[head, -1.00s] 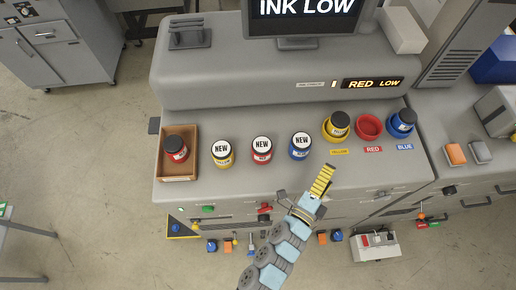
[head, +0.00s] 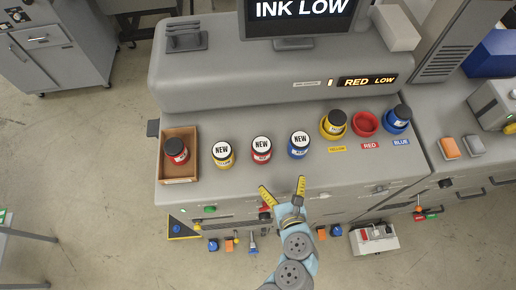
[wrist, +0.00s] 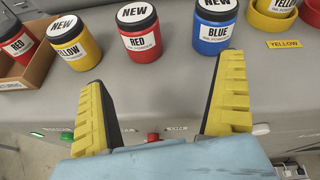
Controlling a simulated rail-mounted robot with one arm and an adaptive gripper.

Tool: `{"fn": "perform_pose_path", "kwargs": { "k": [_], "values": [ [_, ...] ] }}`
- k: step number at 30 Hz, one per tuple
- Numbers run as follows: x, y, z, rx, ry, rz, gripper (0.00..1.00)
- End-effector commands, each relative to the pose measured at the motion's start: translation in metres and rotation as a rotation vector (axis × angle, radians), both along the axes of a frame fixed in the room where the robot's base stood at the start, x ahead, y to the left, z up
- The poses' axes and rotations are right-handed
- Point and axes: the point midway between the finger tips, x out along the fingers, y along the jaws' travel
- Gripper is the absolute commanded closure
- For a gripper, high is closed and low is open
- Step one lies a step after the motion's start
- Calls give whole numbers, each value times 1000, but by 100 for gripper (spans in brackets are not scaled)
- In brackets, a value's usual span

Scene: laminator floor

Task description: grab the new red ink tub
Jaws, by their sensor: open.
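The new red ink tub (head: 261,150) stands upright on the grey machine top, between the new yellow tub (head: 222,154) and the new blue tub (head: 299,145). It has a black lid with a white NEW label. In the wrist view the red tub (wrist: 141,31) is beyond and between the fingertips, apart from them. My gripper (head: 282,188) is open and empty at the machine's front edge, in front of the red and blue tubs. Its yellow-padded fingers (wrist: 164,88) are spread wide in the wrist view.
A wooden box (head: 180,181) at left holds another red tub (head: 176,151). At right, a yellow ring holder (head: 327,133) and a blue one (head: 390,125) hold tubs; the red holder (head: 365,123) is empty. The screen (head: 300,10) reads INK LOW. Bare machine top lies before the tubs.

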Motion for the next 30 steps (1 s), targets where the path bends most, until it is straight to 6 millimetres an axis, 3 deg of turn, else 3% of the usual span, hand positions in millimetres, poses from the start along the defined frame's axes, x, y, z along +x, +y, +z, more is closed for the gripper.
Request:
{"fn": "perform_pose_path", "kwargs": {
  "k": [10,20,30],
  "values": [
    [-7,14,8,116,21,33,0],
    [13,20,1,117,17,34,0],
    [45,29,-17,113,17,35,0]
  ]
}}
